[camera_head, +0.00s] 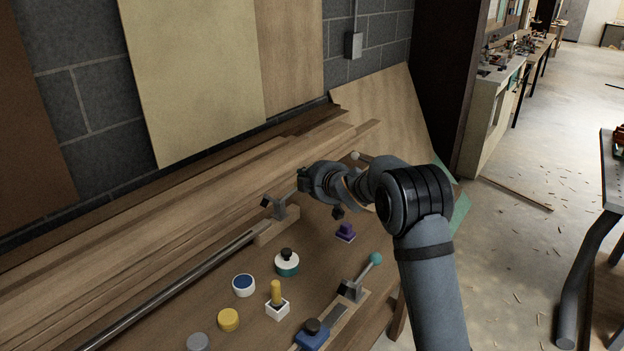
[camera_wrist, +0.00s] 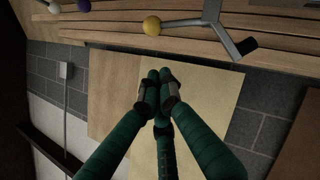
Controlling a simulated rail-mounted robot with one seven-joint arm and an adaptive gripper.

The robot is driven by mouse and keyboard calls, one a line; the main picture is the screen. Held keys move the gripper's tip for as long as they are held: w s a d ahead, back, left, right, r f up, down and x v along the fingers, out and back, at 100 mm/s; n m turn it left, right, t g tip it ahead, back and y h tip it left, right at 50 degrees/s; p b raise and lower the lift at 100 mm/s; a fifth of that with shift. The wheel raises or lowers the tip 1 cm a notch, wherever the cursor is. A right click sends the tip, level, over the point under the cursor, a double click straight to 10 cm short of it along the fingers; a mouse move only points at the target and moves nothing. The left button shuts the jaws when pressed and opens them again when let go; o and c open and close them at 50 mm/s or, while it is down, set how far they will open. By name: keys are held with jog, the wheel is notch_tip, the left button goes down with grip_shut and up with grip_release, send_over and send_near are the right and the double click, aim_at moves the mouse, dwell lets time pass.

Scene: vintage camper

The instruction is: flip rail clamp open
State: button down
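A grey rail clamp (camera_head: 280,208) sits on a wooden block at the end of a long metal rail, left of my gripper (camera_head: 304,180) in the head view. Its lever rises toward my gripper, and its far end is hidden there. In the wrist view a grey clamp lever (camera_wrist: 190,23) ends in a yellow ball (camera_wrist: 152,26), lying across wooden boards. My gripper's green fingers (camera_wrist: 158,92) come together at their tips with nothing visible between them. In that picture the ball is above the fingertips, apart from them. A second clamp (camera_head: 352,290) with a teal ball stands nearer the front.
A purple knob (camera_head: 345,232), a dark-topped teal and white knob (camera_head: 287,263), a yellow post (camera_head: 276,297), a blue-topped button (camera_head: 243,285) and a blue block (camera_head: 312,337) crowd the bench. Stacked planks (camera_head: 180,205) and a leaning plywood sheet (camera_head: 375,105) lie behind.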

jog(key=v, duration=0.5)
jog(key=shift+w+d+r, duration=0.15)
jog(key=shift+d+r, duration=0.1)
jog(key=shift+d, duration=0.1)
